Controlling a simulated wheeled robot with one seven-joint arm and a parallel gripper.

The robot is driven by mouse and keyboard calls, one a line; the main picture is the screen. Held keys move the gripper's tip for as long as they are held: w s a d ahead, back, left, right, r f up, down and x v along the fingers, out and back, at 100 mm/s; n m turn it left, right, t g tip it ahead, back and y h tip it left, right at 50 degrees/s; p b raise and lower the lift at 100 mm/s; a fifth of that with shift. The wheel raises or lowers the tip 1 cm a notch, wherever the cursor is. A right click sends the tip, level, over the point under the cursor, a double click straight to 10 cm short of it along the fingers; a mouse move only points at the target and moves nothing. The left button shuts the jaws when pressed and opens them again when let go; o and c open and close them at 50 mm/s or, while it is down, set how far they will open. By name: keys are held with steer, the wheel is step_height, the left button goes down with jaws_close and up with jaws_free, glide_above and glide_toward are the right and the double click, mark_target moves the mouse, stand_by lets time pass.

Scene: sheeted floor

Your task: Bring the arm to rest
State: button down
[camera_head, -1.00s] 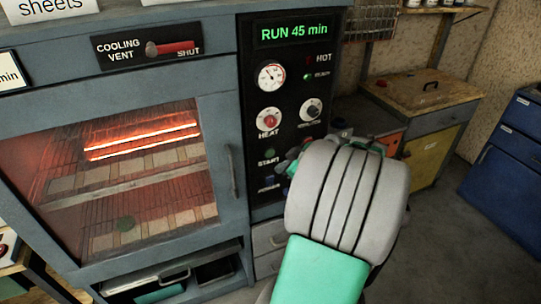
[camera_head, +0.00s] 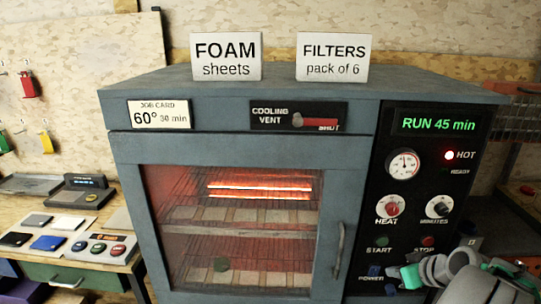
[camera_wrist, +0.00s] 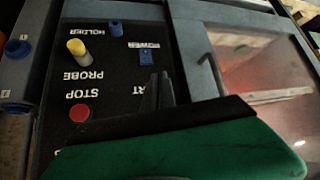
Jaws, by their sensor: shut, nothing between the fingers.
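My gripper (camera_wrist: 157,92) shows in the wrist view as two dark fingers close together, shut and empty. They are in front of the oven's black control panel (camera_wrist: 110,95), over the START label, right of the red STOP button (camera_wrist: 80,113). I cannot tell whether they touch the panel. The display (camera_head: 437,124) reads RUN 45 min.
The HOT light (camera_head: 449,155) is lit red. A job card (camera_head: 160,114) reads 60° 30 min. The vent slider (camera_head: 298,119) is by SHUT. A workbench (camera_head: 60,225) with small coloured items stands left. Signs (camera_head: 226,57) stand on the oven.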

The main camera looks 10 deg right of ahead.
steer(key=s+a+f+m+g, duration=0.3)
steer(key=s+f+m, duration=0.15)
steer(key=s, duration=0.35)
steer(key=s+a+f+m+g, duration=0.2)
steer(key=s+f+m+g, duration=0.2)
steer(key=s+m, duration=0.3)
steer(key=w+a+r+n, duration=0.2)
steer(key=a+r+n, duration=0.1)
steer(key=a, duration=0.5)
steer(key=w+a+r+n+t, duration=0.1)
steer(key=w+a+r+n, duration=0.2)
steer(key=a, duration=0.6)
steer(key=w+a+r+n, duration=0.2)
steer(key=a+r+n, duration=0.2)
steer(key=a, duration=0.4)
steer(key=shift+w+a+n+t+h, duration=0.25)
steer(key=shift+w+n+t+h, duration=0.05)
steer(key=shift+w+n, duration=0.05)
steer(key=shift+r, duration=0.1)
